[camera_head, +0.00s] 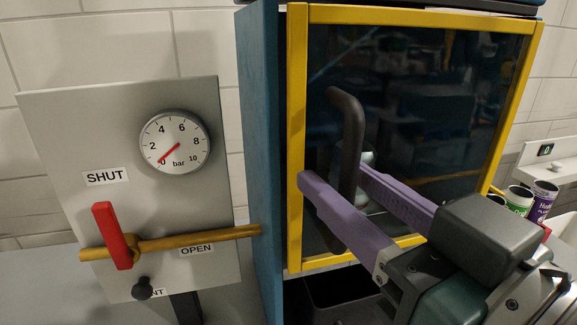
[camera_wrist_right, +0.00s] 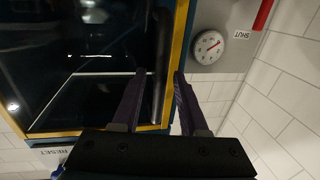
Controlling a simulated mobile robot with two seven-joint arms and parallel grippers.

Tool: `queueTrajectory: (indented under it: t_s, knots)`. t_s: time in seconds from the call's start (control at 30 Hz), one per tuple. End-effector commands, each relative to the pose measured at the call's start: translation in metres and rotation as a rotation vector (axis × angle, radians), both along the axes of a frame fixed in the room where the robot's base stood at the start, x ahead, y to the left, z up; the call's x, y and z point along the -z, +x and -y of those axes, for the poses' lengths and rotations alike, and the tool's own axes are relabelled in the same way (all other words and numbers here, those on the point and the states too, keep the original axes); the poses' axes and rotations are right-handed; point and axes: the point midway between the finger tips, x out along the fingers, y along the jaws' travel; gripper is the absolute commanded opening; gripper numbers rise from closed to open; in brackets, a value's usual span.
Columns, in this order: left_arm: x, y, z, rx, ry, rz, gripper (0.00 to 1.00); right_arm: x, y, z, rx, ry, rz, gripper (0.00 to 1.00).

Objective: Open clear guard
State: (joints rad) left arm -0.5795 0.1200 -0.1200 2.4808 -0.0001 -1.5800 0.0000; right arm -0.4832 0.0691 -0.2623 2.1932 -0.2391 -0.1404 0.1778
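The clear guard (camera_head: 420,120) is a dark see-through panel in a yellow frame on the front of a blue cabinet (camera_head: 258,150). It looks closed or nearly closed; a narrow dark strip shows along its left edge. A black bar handle (camera_head: 352,115) stands upright on its left part. My right gripper (camera_head: 333,175) has its purple fingers on either side of the handle. In the right wrist view, the handle (camera_wrist_right: 160,70) lies between the open fingers (camera_wrist_right: 160,75), with visible space around it. My left gripper is not in view.
Left of the cabinet, a grey panel (camera_head: 60,150) carries a gauge (camera_head: 175,141) reading about 0 bar and a red valve lever (camera_head: 117,235) on a brass pipe. Several cans (camera_head: 520,200) stand at the right, near a small display (camera_head: 545,149). A RESET label (camera_wrist_right: 52,152) shows below the guard.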

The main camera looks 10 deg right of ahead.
Motion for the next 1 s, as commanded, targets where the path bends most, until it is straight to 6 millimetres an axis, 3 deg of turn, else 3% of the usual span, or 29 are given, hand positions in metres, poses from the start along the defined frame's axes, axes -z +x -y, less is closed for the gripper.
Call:
queueTrajectory:
  t_s: [0.03,0.37,1.0]
  knots:
    - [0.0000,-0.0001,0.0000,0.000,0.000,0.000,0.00,0.0000,-0.0001,0.0000,0.000,0.000,0.000,0.36]
    - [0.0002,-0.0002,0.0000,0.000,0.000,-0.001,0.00,-0.0001,-0.0002,0.0000,0.000,0.000,0.000,0.00]
    - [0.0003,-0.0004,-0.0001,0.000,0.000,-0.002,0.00,-0.0002,-0.0003,0.0001,0.000,0.000,0.000,0.00]
